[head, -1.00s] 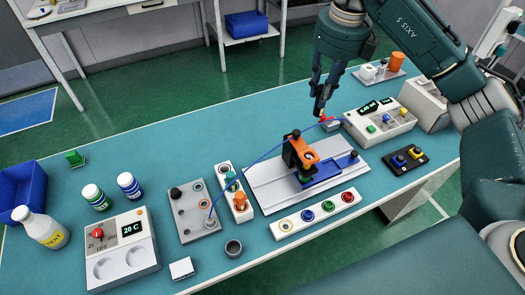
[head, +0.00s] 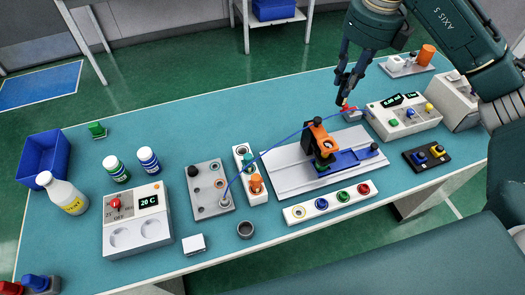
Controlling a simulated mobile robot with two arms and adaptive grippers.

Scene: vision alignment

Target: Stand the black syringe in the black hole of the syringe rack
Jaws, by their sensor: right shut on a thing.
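My right gripper (head: 346,88) reaches down at the back of the table, with its fingers close together on something small and dark. It is too small to tell whether this is the black syringe. A red piece (head: 349,108) lies right by the fingertips, above a small grey block. A white rack (head: 250,199) with ringed holes stands near the table's middle and looks like the syringe rack; its far hole has a dark ring (head: 240,150). An orange-topped piece (head: 256,184) stands in its near end. My left gripper is out of view.
A white slide with an orange clamp (head: 319,132) stands between gripper and rack. A ringed strip (head: 297,213) lies in front. The left-back table is mostly clear.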

